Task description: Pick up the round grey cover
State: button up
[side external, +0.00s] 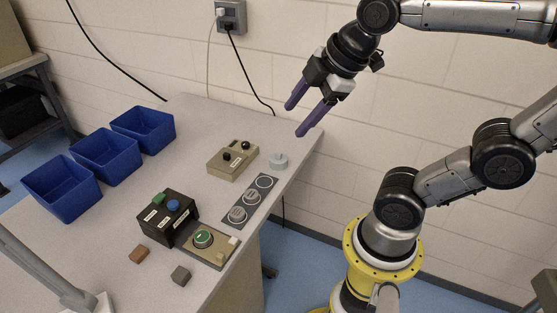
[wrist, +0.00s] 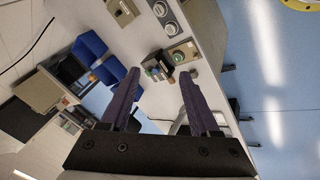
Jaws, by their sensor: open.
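A dark strip with round places (side external: 249,199) lies near the cover. Blue bins (side external: 143,130) line the left. Small blocks (side external: 180,274) lie in front.

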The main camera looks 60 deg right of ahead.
jog(key=w+d+n+g, duration=0.1)
jog(key=w+d+n, duration=0.45)
jog(key=w, duration=0.35)
jog(key=n+g, duration=0.2)
jog(key=g, duration=0.3)
send_over(278, 153)
jog(key=f, duration=2.6)
jog(key=shift+s+a+f, duration=0.1)
jog(key=shift+s+f, duration=0.2)
jog(key=shift+s, duration=0.1)
jog(key=shift+w+f, duration=0.15)
jog(key=shift+f, duration=1.4)
jog(key=shift+w+f, duration=0.15)
jog(key=shift+f, duration=1.35)
grip_shut()
